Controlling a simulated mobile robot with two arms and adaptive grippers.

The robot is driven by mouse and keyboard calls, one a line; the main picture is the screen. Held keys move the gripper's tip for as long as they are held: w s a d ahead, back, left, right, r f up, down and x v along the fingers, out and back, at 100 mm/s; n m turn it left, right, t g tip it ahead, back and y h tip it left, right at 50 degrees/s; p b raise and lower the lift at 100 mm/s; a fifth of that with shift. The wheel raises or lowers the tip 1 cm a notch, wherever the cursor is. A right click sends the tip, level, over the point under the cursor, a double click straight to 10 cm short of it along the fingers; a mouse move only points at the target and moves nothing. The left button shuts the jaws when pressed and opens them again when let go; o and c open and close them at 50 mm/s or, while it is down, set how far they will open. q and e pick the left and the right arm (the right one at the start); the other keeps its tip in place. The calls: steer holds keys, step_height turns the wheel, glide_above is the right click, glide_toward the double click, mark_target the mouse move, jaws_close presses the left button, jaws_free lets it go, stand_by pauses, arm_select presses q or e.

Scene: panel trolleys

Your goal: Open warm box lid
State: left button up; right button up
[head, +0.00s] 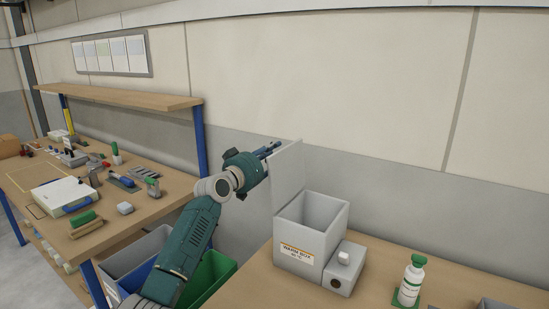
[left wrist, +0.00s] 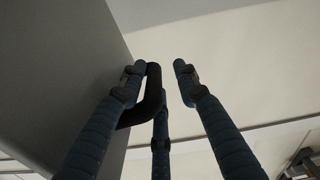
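The grey warm box (head: 312,228) stands on the wooden bench at the lower right, with an orange-striped label on its front. Its lid (head: 288,178) stands upright at the box's left edge, so the box top is open. My left gripper (head: 275,149) is at the outer left side of the lid, near its top. In the left wrist view its fingers (left wrist: 160,68) are spread apart. A dark curved handle (left wrist: 152,100) on the lid's grey face (left wrist: 85,70) reaches in among the fingers; I cannot tell whether they touch it. My right gripper is not in view.
A green-capped bottle (head: 411,280) stands further right. Green (head: 214,272) and blue bins sit below my left arm. A cluttered workbench (head: 150,209) is at left.

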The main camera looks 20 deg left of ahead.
arm_select(q)
steer(key=shift+s+d+f, duration=0.1)
steer(key=shift+d, duration=0.1)
steer(key=shift+s, duration=0.15)
steer(key=s+a, duration=0.2)
steer(key=s, duration=0.9)
steer(key=shift+s+a, duration=0.2)
steer(key=shift+s, duration=0.05)
